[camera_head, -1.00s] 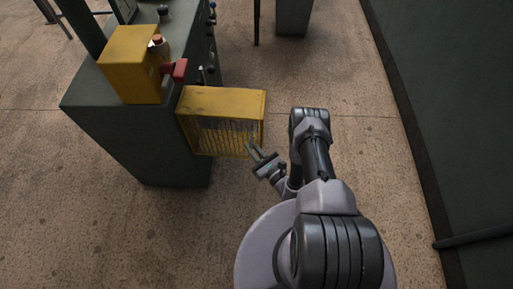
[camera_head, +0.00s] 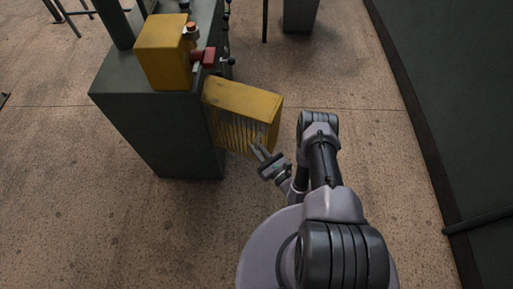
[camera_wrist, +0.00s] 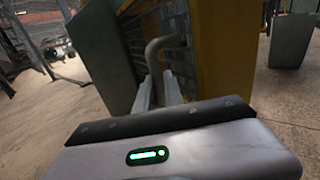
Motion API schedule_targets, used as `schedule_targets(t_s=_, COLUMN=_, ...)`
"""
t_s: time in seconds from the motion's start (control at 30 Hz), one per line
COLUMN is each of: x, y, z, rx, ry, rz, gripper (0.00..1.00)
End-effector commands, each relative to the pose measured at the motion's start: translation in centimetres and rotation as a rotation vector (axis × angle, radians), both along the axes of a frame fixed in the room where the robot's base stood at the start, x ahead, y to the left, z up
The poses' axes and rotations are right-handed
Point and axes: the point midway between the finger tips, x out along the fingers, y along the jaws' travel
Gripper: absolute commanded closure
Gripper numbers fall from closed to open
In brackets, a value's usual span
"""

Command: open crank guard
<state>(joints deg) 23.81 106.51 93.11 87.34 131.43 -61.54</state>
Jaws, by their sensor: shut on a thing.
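The crank guard (camera_head: 242,98) is a yellow box-like cover with a slotted face, at the right side of the dark green machine (camera_head: 160,135). It stands out at an angle from the machine's side, its right end towards me. In the wrist view the yellow guard (camera_wrist: 210,50) fills the middle, with a bent grey handle (camera_wrist: 153,48) on it. My gripper (camera_head: 257,150) is at the guard's lower right end. In the wrist view its fingers (camera_wrist: 158,93) are shut on the handle. The exact contact is partly hidden.
A smaller yellow box (camera_head: 163,52) sits on top of the machine, with a red part (camera_head: 203,58) beside it. A dark green wall (camera_head: 450,90) runs along the right. A grey block (camera_head: 300,15) stands at the back. The floor between the machine and wall is open.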

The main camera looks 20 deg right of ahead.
Motion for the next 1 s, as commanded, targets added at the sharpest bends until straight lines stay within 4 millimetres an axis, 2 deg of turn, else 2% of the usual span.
schedule_targets(t_s=0.17, x=0.0, y=0.0, z=0.0, rx=-0.001, ry=0.0, rz=0.0, gripper=1.0)
schedule_targets(t_s=0.2, x=0.0, y=0.0, z=0.0, rx=-0.001, ry=0.0, rz=0.0, gripper=0.85)
schedule_targets(t_s=0.3, x=0.0, y=0.0, z=0.0, rx=0.0, ry=0.0, rz=-0.001, gripper=0.66)
schedule_targets(t_s=0.67, x=-0.3, y=-0.2, z=0.0, rx=0.001, ry=0.001, rz=-0.001, gripper=0.66)
schedule_targets(t_s=0.77, x=-1.6, y=-0.7, z=0.2, rx=0.002, ry=0.004, rz=-0.004, gripper=0.66)
schedule_targets(t_s=0.87, x=-3.9, y=-1.6, z=0.3, rx=0.002, ry=0.005, rz=-0.009, gripper=0.66)
schedule_targets(t_s=1.0, x=-8.4, y=-3.2, z=0.4, rx=0.003, ry=0.003, rz=-0.013, gripper=0.66)
